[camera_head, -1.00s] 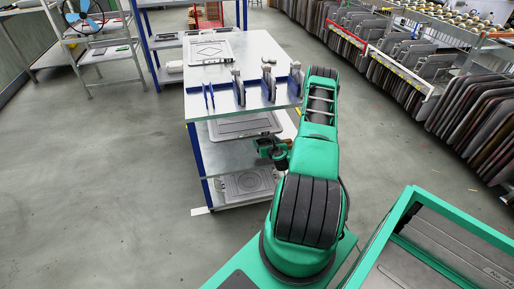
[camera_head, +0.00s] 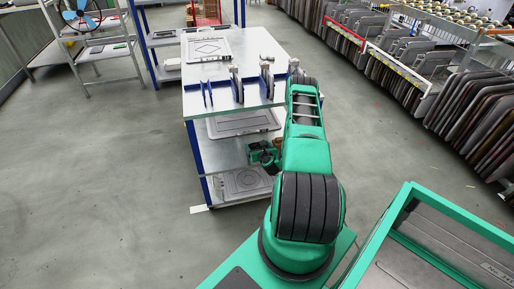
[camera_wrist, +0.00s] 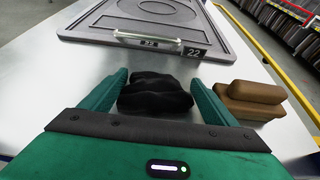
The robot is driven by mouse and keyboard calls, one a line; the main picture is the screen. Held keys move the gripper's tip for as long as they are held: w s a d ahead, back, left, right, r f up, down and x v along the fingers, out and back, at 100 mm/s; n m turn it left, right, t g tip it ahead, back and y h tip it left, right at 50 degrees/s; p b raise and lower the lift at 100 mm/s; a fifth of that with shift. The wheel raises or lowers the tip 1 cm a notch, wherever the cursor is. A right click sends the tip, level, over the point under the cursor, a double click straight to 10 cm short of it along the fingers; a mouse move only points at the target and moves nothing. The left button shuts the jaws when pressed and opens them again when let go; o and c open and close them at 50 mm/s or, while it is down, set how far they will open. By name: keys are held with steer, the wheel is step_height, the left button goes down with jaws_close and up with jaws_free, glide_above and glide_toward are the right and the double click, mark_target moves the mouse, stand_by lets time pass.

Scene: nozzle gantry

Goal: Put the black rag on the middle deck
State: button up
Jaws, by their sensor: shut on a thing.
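The black rag (camera_wrist: 156,94) is a dark, crumpled bundle between the two green fingers of my gripper (camera_wrist: 160,98) in the wrist view. My gripper is shut on it. In the head view my gripper (camera_head: 263,155) is at the right part of the middle deck (camera_head: 222,152) of the blue-legged trolley, below the top deck. The wrist view shows the pale deck surface (camera_wrist: 75,75) under the rag. I cannot tell whether the rag touches it. The rag cannot be made out in the head view.
A grey plate marked 22 (camera_wrist: 150,20) lies on the deck beyond the rag. Brown stacked blocks (camera_wrist: 252,100) sit right of my gripper. The trolley's top deck (camera_head: 262,55) carries upright blue and grey holders. Bare deck lies left of the rag.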

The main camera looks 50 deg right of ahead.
steer(key=o, duration=1)
